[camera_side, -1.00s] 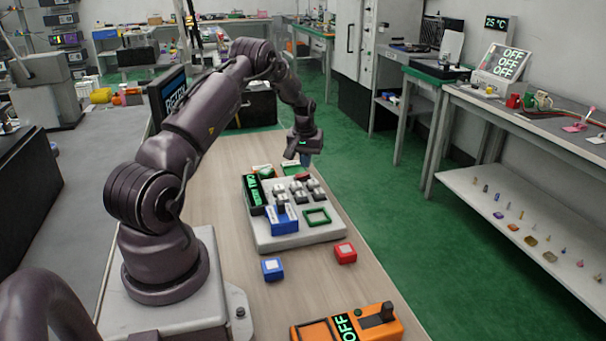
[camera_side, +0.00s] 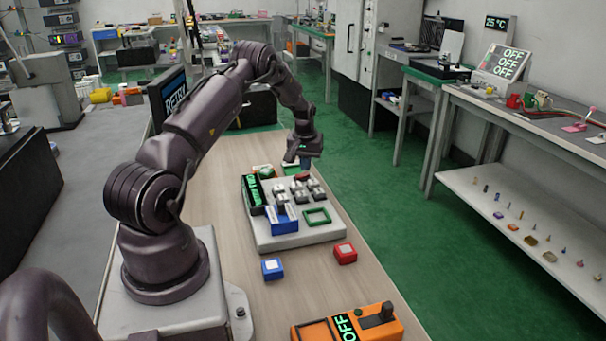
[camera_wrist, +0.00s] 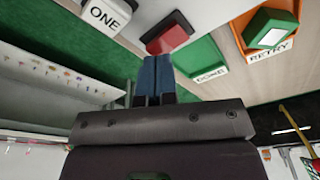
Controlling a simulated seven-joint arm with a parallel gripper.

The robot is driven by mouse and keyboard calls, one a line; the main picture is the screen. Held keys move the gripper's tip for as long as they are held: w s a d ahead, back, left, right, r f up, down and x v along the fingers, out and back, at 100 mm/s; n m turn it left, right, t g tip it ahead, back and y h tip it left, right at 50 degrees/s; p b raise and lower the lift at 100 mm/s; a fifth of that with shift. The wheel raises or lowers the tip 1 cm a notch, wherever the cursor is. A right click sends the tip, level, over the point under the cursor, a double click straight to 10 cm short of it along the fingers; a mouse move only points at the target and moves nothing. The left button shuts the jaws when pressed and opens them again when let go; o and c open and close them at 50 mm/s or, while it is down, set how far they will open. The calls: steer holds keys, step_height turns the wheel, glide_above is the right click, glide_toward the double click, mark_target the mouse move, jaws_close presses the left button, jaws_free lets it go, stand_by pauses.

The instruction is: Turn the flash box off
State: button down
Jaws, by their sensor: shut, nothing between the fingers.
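My gripper (camera_side: 304,164) is shut and empty at the far end of the grey panel (camera_side: 275,239). In the wrist view its blue fingertips (camera_wrist: 157,62) are together, right by a red button (camera_wrist: 168,34); I cannot tell whether they touch it. The button also shows under the gripper in the side view (camera_side: 301,176). No box is labelled "flash" legibly. An orange box (camera_side: 392,333) in the front reads OFF and has a dark knob. The grey panel carries a green-lit display (camera_side: 252,190), grey keys, a blue bracket (camera_side: 283,222) and a green frame (camera_side: 317,217).
A blue block (camera_side: 272,268) and a red block (camera_side: 345,253) lie in front of the panel. The wooden bench between panel and orange box is mostly clear.

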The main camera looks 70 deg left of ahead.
steer(key=shift+f, duration=0.75)
steer(key=shift+r, duration=3.55)
